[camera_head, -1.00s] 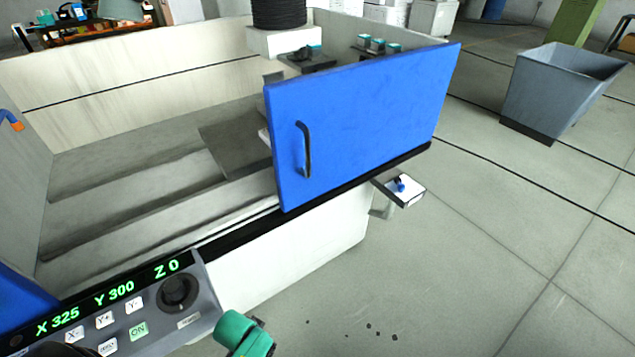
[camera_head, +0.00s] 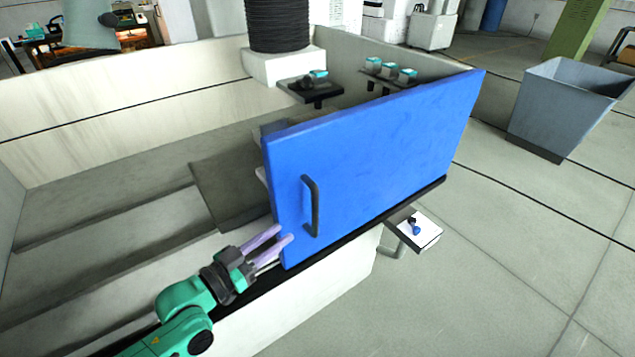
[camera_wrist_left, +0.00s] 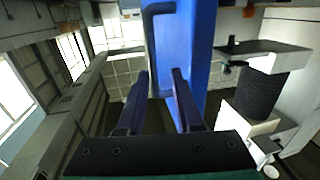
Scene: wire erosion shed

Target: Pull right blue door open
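The right blue door (camera_head: 385,140) stands along the front of the machine's low enclosure, with open space to its left. Its dark bar handle (camera_head: 313,205) is upright near the door's left edge. My left gripper (camera_head: 286,234) is at the door's lower left corner, left of and below the handle. Its two fingers are apart with nothing held between them. The left wrist view shows the open fingers (camera_wrist_left: 160,75), with the blue door (camera_wrist_left: 195,40) and the handle (camera_wrist_left: 150,50) ahead of them. My right gripper is out of view.
A small shelf with a white pad (camera_head: 418,232) juts out below the door. A grey bin (camera_head: 565,105) stands on the floor at right. A black spool (camera_head: 280,25) stands behind the door. The floor in front of the door is clear.

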